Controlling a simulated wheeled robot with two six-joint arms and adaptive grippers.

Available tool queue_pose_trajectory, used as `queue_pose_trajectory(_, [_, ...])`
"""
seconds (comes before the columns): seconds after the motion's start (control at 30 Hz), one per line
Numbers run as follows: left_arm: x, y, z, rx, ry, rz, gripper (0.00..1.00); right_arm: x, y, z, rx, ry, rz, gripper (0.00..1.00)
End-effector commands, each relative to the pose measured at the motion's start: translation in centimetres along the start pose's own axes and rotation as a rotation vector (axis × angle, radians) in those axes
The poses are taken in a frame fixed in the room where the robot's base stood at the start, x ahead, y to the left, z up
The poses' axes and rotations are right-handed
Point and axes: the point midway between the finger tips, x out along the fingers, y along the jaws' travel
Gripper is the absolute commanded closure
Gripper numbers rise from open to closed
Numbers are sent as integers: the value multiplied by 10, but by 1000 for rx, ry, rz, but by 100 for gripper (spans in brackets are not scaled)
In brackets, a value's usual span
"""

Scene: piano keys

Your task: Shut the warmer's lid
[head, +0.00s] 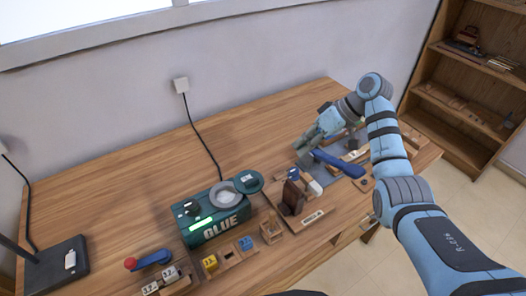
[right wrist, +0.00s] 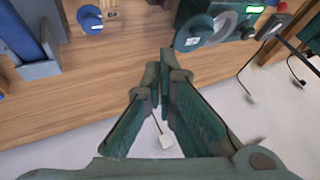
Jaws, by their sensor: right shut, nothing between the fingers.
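The glue warmer (head: 213,215) is a teal box marked "GLUE" with a lit green strip, near the middle of the table. Its round pot opening (head: 225,195) has a pale rim and is uncovered. The teal round lid (head: 248,182), with a small label, stands open at the pot's right side. In the right wrist view the lid (right wrist: 193,33) is beyond my fingertips, beside the pale ring (right wrist: 225,24). My right gripper (head: 300,146) is shut and empty, behind and right of the lid, apart from it. My left gripper is not in view.
A wooden board with a brown block (head: 292,197) lies right of the warmer. A long blue-handled tool (head: 338,164) lies near my right arm. The table behind the warmer is clear apart from a cable (head: 203,140).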

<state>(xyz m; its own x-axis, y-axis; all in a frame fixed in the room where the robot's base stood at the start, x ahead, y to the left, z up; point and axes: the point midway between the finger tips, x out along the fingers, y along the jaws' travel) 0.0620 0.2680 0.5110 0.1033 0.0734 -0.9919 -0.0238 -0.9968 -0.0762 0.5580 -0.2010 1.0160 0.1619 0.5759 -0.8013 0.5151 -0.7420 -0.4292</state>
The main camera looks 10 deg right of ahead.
Motion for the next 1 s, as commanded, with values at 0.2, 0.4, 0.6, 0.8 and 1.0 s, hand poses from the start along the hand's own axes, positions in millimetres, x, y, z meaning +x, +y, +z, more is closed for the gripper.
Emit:
queue_pose_trajectory(0.2, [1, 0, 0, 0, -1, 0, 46, 9, -1, -2, -3, 0, -4, 100])
queue_pose_trajectory(0.4, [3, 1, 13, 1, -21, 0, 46, 46, -2, -1, -2, -2, -7, 100])
queue_pose_trajectory(0.6, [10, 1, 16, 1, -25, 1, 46, 91, -1, 0, -2, -2, -5, 100])
queue_pose_trajectory(0.8, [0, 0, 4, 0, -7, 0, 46, 110, -24, -2, -4, 1, -3, 100])
queue_pose_trajectory(1.0, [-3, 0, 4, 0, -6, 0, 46, 117, -36, -1, -2, 1, -1, 100])
